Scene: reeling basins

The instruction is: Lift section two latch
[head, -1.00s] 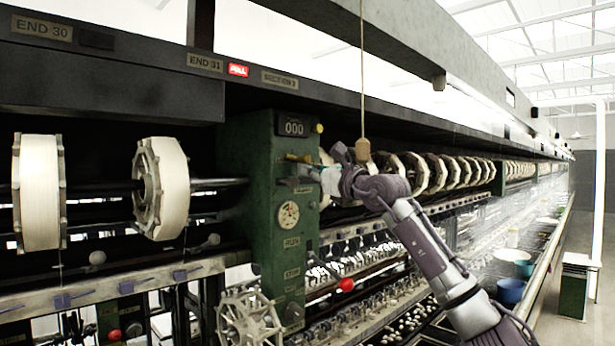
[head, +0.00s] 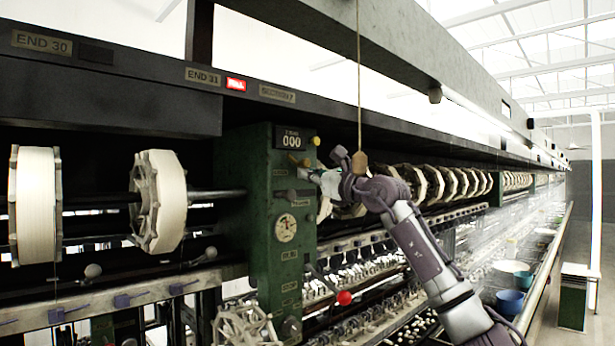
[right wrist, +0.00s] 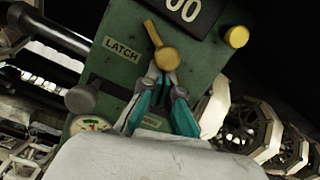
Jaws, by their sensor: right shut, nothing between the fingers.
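The section two latch (right wrist: 166,58) is a brass lever with a round end, beside a LATCH label on a green box, and slants down and right from its pivot. It also shows small in the head view (head: 303,162). My right gripper (head: 312,176) is at the box's right edge. In the right wrist view its teal-padded fingers (right wrist: 164,82) are shut and empty. Their tips are just below the latch's round end; I cannot tell whether they touch it. The green section box (head: 258,170) has a 000 counter on top. My left gripper is not in view.
A grey knob (right wrist: 82,98) sits left of the fingers, above a dial (head: 286,228). A wooden pull on a cord (head: 359,162) hangs in front of my right wrist in the picture. White reels (head: 160,200) stand left; more reels run behind the arm.

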